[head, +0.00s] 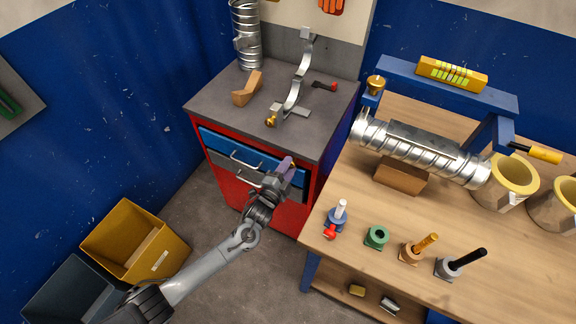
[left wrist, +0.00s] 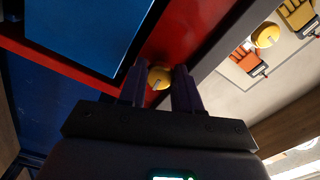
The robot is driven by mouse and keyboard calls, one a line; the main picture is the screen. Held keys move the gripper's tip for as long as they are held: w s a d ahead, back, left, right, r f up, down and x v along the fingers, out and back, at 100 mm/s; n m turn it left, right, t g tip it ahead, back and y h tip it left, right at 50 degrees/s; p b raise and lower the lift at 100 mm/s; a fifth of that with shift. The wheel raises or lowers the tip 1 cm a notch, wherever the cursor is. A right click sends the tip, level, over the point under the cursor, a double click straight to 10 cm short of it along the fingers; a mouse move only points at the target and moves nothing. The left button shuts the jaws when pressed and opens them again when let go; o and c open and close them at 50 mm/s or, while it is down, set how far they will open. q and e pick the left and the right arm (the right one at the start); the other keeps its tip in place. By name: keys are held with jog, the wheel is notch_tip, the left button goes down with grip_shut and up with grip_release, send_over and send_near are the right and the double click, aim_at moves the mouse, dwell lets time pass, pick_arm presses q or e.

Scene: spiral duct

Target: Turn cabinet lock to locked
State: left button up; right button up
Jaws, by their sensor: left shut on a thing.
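The cabinet (head: 224,177) is red with a dark top and a blue upper drawer (head: 240,153). My left gripper (head: 288,166) reaches to the upper right of its front. In the left wrist view the cabinet lock (left wrist: 159,76) is a round brass-yellow piece with a small dark slot, set in the red frame beside the blue drawer. The fingers of my left gripper (left wrist: 164,82) stand on either side of the lock and are shut on it. In the head view the gripper hides most of the lock. My right gripper is not in view.
A wooden workbench (head: 510,270) with a spiral duct (head: 420,150) stands close to the right of the cabinet. Drawer handles (head: 244,161) stick out left of my gripper. A yellow bin (head: 135,240) stands on the floor at left.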

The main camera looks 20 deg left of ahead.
pick_arm(q)
jog(key=shift+m, duration=0.6)
jog(key=o, duration=1)
jog(key=shift+o, duration=0.3)
jog(key=shift+r, duration=0.1)
